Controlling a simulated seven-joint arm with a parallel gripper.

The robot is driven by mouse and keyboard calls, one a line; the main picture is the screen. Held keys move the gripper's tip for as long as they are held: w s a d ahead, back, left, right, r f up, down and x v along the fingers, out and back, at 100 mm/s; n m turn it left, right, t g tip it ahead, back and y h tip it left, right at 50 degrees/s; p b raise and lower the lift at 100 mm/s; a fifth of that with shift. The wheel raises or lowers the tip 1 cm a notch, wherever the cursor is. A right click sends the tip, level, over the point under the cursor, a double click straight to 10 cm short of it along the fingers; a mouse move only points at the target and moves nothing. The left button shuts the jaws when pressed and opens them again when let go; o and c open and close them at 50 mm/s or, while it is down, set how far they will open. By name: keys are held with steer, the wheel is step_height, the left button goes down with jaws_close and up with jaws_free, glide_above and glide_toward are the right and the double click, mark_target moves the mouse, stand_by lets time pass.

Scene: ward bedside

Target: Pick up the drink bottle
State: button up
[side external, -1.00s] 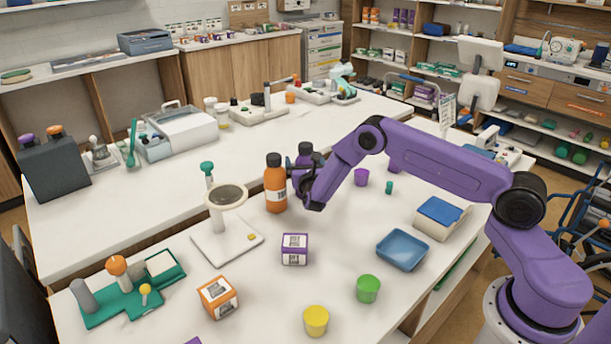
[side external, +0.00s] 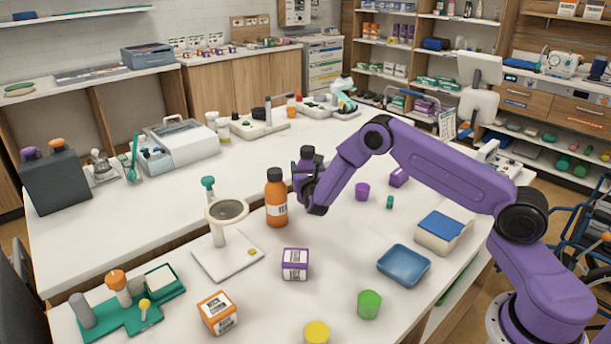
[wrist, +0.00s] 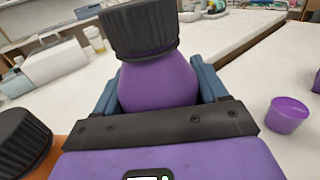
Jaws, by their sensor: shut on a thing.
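My gripper (side external: 309,192) is shut on a purple bottle with a black cap (side external: 306,154), which stands upright between the fingers. In the wrist view the purple bottle (wrist: 158,82) fills the space between the blue fingers. Its lower part is hidden by the gripper, so its gap to the table is not seen.
Near the bottles are a white stand with a ring (side external: 226,260), a purple-white box (side external: 294,264), a purple cup (side external: 362,191) and a small green piece (side external: 390,202). A blue tray (side external: 404,264) lies at the right.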

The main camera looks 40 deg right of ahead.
steer(key=s+a+r, duration=0.2)
steer(key=s+r, duration=0.7)
steer(key=s, duration=0.4)
steer(key=s+a+r+n+t+y, duration=0.1)
steer(key=s+a+r+n+y, duration=0.2)
steer(key=a, duration=0.6)
steer(key=s+a+r+n+t+y, duration=0.1)
steer(key=a+r+n+y, duration=0.2)
steer(key=a, duration=0.6)
steer(key=s+a+r+n+t+y, duration=0.1)
steer(key=s+a+r+y, duration=0.1)
steer(key=a+y, duration=0.5)
steer(key=s+a+r+n+g+y, duration=0.3)
steer(key=s+a+r+n+y, duration=0.15)
steer(key=s+a, duration=0.65)
steer(key=s+a+r+n+g+y, duration=0.2)
steer(key=s+a+r+n+y, duration=0.3)
steer(key=s+a, duration=0.6)
steer(key=w+a+f, duration=0.3)
steer(key=a+f, duration=0.2)
steer(key=f, duration=0.2)
steer(key=w+a+f, duration=0.4)
steer(key=a+f, duration=0.2)
steer(key=f, duration=0.2)
steer(key=shift+w+y, duration=0.2)
steer(key=shift+y, duration=0.15)
